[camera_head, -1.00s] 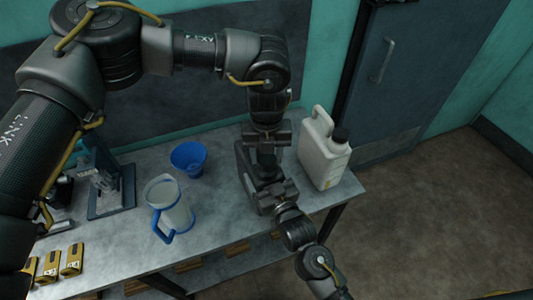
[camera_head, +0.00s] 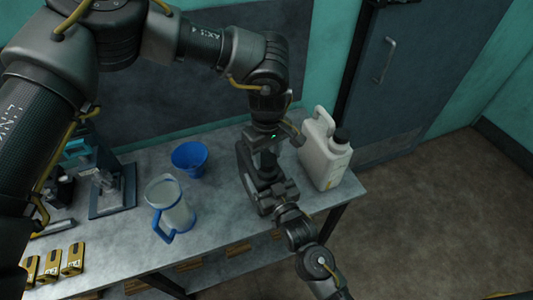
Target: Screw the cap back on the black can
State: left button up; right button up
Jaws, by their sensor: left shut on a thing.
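The black can (camera_head: 244,168) stands on the workbench, mostly hidden behind my two grippers. My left gripper (camera_head: 268,150) points down at the can's top from above and is shut on the cap, which its fingers hide. I cannot see how the cap sits on the can's opening. My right gripper (camera_head: 269,192) reaches in from the lower right against the near side of the can. Its fingertips are hard to make out against the dark can, so its opening does not show.
A white jug with a black cap (camera_head: 324,160) stands close to the right of the can. Yellow boxes (camera_head: 52,264) lie at the front left of the workbench (camera_head: 110,240).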

pick_arm(q)
jog(key=m, duration=0.3)
pick_arm(e)
jog(key=shift+f, duration=0.1)
pick_arm(q)
jog(key=o, duration=1)
notch_tip(320, 180, up, 12)
pick_arm(e)
jog(key=o, duration=1.8)
jog(key=shift+c, duration=0.2)
pick_arm(q)
jog(key=shift+f, duration=0.1)
pick_arm(e)
jog(key=shift+s, duration=0.1)
